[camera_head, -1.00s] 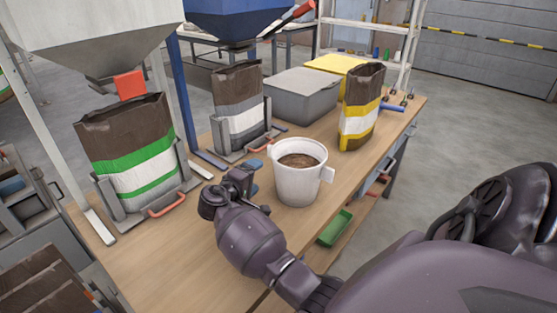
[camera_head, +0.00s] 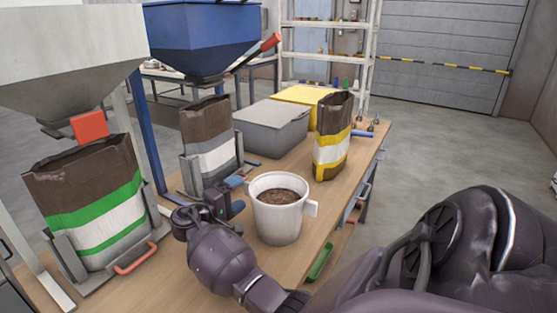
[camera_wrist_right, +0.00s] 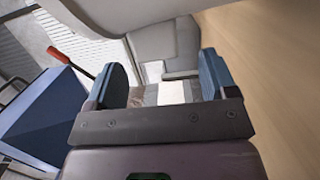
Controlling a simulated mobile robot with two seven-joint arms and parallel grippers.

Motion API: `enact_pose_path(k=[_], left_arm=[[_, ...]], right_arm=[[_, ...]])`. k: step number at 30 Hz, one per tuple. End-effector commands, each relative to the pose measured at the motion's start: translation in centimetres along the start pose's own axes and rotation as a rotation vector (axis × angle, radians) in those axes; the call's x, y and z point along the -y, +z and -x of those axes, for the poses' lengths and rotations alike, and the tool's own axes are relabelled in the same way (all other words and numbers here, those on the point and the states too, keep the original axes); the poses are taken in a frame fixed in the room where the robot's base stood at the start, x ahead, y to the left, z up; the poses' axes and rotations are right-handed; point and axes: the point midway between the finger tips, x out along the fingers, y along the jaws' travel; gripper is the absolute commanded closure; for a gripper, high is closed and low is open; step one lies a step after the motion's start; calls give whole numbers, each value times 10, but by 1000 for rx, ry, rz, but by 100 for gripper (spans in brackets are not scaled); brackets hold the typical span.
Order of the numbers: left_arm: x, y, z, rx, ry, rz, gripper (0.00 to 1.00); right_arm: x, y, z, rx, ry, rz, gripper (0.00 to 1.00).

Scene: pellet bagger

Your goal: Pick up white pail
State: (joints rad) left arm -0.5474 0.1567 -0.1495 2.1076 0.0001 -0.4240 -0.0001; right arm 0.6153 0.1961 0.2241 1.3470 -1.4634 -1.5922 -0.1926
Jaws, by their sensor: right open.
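The white pail (camera_head: 276,222) stands upright on the wooden table and holds brown pellets. One of its side handles (camera_head: 311,208) juts out to the right; the handle on the left is partly seen near my fingers. My right gripper (camera_head: 236,194) is open, with blue fingertips just left of the pail. Whether the left handle lies between the fingers, I cannot tell. In the right wrist view the open jaws (camera_wrist_right: 163,77) show no object clearly held, and a pale curved surface, probably the pail (camera_wrist_right: 125,12), crosses the top. My left gripper is out of view.
A green-striped bag (camera_head: 92,205) and a grey-striped bag (camera_head: 210,145) stand in holders under the hoppers. A yellow-striped bag (camera_head: 332,140) stands behind the pail, near a grey bin (camera_head: 270,128). The table's right edge lies close to the pail.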

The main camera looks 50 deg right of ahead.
Motion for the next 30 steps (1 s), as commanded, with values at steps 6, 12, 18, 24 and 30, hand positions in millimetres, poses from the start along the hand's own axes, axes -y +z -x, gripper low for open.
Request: enact_pose_path(k=[6, 12, 18, 24, 30], left_arm=[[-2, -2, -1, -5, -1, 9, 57], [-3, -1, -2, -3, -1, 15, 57], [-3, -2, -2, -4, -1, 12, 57], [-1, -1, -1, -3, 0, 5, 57], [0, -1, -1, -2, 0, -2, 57]], right_arm=[[-4, 4, -28, 3, 2, -1, 22], [-3, 4, -47, 1, 1, 0, 22], [-3, 4, -47, 0, 0, 0, 22], [-3, 4, -47, 0, 0, 0, 52], [-3, 3, -47, 0, 1, 0, 80]])
